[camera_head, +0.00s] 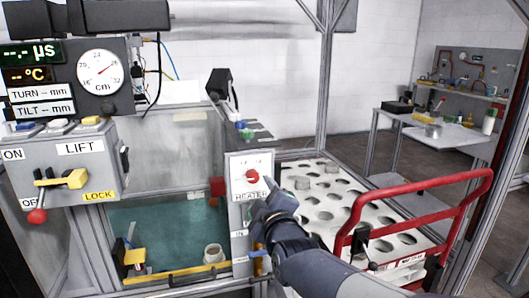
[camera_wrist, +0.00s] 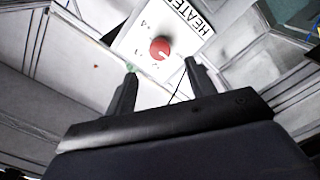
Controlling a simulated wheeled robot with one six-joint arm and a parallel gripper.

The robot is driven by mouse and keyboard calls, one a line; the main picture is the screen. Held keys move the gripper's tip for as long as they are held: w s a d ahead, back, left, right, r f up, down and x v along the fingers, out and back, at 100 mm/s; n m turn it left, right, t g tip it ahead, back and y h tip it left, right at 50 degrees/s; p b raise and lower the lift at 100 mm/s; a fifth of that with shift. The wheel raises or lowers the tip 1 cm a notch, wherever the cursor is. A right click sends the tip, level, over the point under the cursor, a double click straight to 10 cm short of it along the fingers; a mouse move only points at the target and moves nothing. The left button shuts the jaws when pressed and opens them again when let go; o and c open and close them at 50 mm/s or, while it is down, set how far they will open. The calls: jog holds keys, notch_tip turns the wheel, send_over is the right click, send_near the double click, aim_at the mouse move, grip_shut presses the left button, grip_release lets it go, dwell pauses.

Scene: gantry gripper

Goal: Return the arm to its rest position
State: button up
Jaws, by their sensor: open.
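My arm (camera_head: 310,262) reaches up from the bottom of the head view toward the heater panel. My gripper (camera_head: 268,196) is just in front of the panel, near its red knob. In the wrist view my gripper (camera_wrist: 160,82) has its two dark fingers spread apart, with nothing between them. The red heater knob (camera_wrist: 160,48) lies beyond the fingertips and looks apart from them. In the head view the knob (camera_head: 252,176) sits on the white heater panel (camera_head: 240,163), which stands on a grey post.
A lift box (camera_head: 70,170) with a yellow handle stands at left, beside a tank (camera_head: 165,240) of teal liquid. A perforated white table (camera_head: 325,200) and a red-railed cart (camera_head: 420,235) are close on the arm's right. A workbench (camera_head: 440,130) stands farther back.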

aim_at(253, 178)
jog(key=x, duration=0.7)
jog(key=shift+w+a, duration=0.1)
jog(key=shift+w, duration=0.2)
jog(key=shift+s, duration=0.1)
